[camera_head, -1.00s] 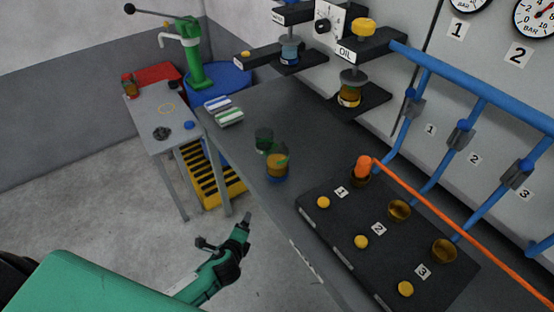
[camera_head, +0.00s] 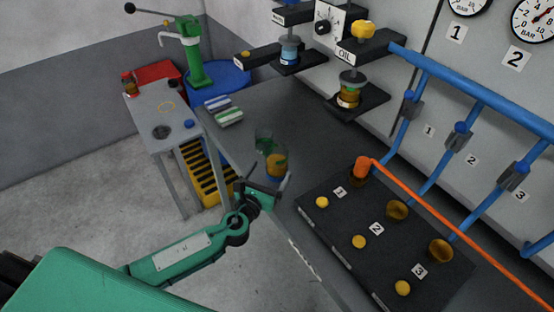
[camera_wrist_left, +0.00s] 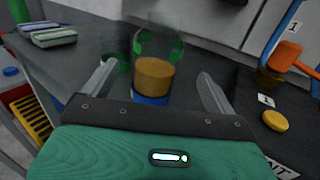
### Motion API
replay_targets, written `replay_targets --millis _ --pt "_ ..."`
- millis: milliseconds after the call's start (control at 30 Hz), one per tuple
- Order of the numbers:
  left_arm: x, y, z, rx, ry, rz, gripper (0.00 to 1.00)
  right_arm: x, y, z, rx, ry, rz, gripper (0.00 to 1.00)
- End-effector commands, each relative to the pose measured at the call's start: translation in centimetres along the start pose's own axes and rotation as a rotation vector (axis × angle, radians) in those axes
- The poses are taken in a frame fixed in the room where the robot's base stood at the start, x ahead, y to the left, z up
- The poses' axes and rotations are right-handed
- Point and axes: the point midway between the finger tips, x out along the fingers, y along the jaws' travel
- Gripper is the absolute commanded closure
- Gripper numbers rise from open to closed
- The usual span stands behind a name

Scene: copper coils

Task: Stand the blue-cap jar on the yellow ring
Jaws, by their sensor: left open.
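The blue-cap jar (camera_head: 276,163) stands on the bench near its front edge, with amber contents and its blue part at the bottom, so it looks upside down. In the left wrist view the jar (camera_wrist_left: 153,80) shows between my fingers, a clear upper part with green marks above the amber. My left gripper (camera_head: 266,179) is open and empty at the jar's near side; I cannot tell whether the fingers reach around it. The yellow ring (camera_head: 166,106) is a thin outline on the grey side table (camera_head: 150,120); nothing stands on it. My right gripper is out of view.
A green glass (camera_head: 263,137) stands close behind the jar. A black panel (camera_head: 335,232) with yellow buttons and numbered cups lies right. The side table also holds a blue knob-like piece (camera_head: 188,124), a dark disc (camera_head: 161,132) and a small brown jar (camera_head: 129,86).

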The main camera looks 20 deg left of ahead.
Motion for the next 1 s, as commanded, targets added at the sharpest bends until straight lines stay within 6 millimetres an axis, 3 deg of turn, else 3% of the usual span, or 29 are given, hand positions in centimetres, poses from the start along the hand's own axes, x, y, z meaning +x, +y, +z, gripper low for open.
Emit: replay_targets --millis 100,433,700,1000 --pt "2.2 0.0 0.2 -0.001 -0.001 0.000 0.10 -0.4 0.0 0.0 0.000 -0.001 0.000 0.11" --pt "4.7 0.1 0.0 -0.003 0.001 0.001 0.10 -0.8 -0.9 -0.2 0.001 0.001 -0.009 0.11" --pt "8.3 0.4 -0.4 -0.002 0.001 0.001 0.10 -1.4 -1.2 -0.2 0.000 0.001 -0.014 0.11" --pt "9.1 0.5 -0.6 -0.004 0.002 0.001 0.10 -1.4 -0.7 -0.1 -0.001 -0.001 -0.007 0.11"
